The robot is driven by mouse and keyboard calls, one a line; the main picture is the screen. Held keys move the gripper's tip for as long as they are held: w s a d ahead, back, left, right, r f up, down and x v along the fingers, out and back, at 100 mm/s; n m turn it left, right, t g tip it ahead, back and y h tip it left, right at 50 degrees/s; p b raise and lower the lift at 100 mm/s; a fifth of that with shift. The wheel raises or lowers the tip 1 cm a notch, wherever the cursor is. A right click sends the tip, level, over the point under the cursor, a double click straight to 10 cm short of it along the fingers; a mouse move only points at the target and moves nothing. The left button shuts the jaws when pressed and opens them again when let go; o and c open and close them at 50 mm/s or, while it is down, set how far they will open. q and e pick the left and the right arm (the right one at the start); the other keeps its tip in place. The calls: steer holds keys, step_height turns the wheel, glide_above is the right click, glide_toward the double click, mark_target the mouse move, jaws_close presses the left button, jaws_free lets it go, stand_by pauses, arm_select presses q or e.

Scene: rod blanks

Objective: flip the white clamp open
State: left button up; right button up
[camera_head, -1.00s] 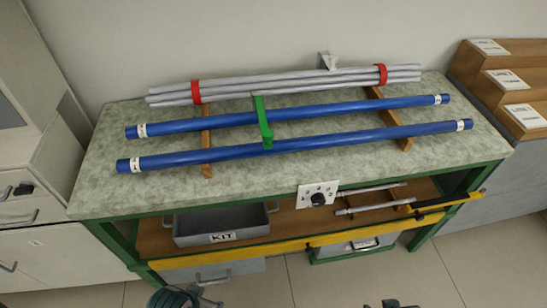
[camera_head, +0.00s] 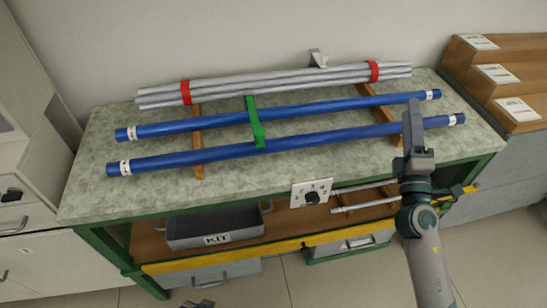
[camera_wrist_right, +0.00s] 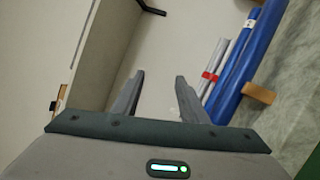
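A small white-grey clamp (camera_head: 319,59) stands upright at the back edge of the table, behind the bundle of grey rods (camera_head: 270,84). Its lower part is hidden by the rods. My right gripper (camera_head: 411,104) is above the table's right part, over the right ends of the blue rods, to the right of the clamp and nearer the front. In the right wrist view its two fingers (camera_wrist_right: 159,76) are apart with nothing between them. The clamp cannot be made out there. A bit of what seems my left gripper (camera_head: 198,303) shows at the bottom edge, too little to tell its state.
Red bands (camera_head: 374,71) hold the grey rods. Below are a grey KIT tray (camera_head: 213,229) and a dial plate (camera_head: 311,193). Wooden steps (camera_head: 497,72) stand at right.

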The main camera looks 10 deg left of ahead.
mark_target(327, 59)
steer(key=w+a+r+n+g+y, duration=0.3)
steer(key=w+a+n+y, duration=0.55)
steer(key=n, duration=0.75)
arm_select(q)
steer(key=s+f, duration=0.3)
steer(key=f, duration=0.9)
steer(key=shift+s, duration=0.15)
arm_select(e)
steer(key=w+f+n+g, duration=0.1)
steer(key=n, duration=0.1)
steer(key=w+f+n+g+y, duration=0.1)
steer(key=n+g, duration=0.1)
steer(key=n, duration=0.1)
steer(key=w+a+f+n+g+y, duration=0.1)
steer(key=n+g, duration=0.1)
steer(key=shift+w+f, duration=0.35)
steer(key=shift+w, duration=0.05)
arm_select(q)
steer(key=shift+d+r, duration=0.1)
arm_select(e)
steer(key=x, duration=1.6)
steer(key=shift+a+f, duration=0.1)
steer(key=shift+w+a, duration=0.3)
steer(key=shift+w, duration=0.1)
arm_select(q)
steer(key=shift+s+a, duration=0.2)
steer(key=shift+a, duration=0.45)
arm_select(e)
steer(key=shift+w+a, duration=0.1)
